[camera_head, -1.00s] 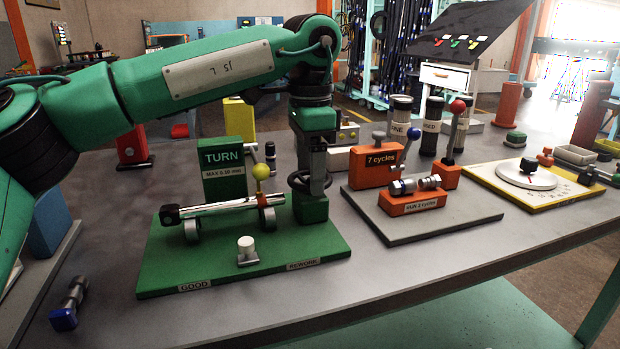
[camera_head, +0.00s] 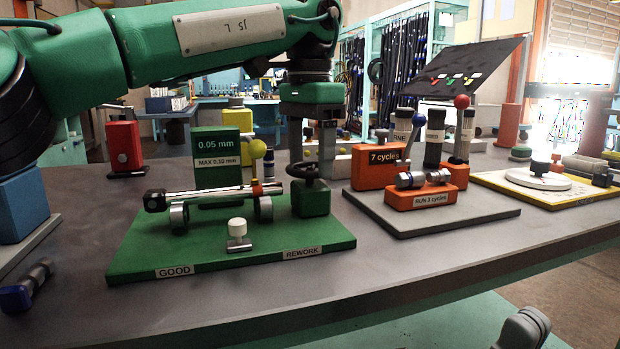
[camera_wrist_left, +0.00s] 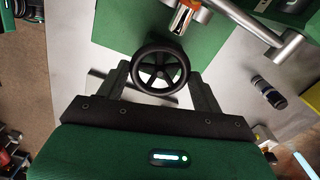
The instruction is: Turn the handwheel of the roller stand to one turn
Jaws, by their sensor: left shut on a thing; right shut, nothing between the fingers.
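The black handwheel (camera_head: 307,172) sits on the green block at the stand's right end. My left gripper (camera_head: 312,160) reaches down over the handwheel and is shut on it. In the left wrist view the handwheel (camera_wrist_left: 160,68) lies between the two fingers. The sign (camera_head: 217,145) reads 0.05 mm, MAX 0.10 mm. My right gripper (camera_head: 522,328) shows partly at the bottom right edge, shut and empty.
An orange cycle rig (camera_head: 420,195) on a grey plate stands to the right. A blue-ended fitting (camera_head: 25,288) lies front left.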

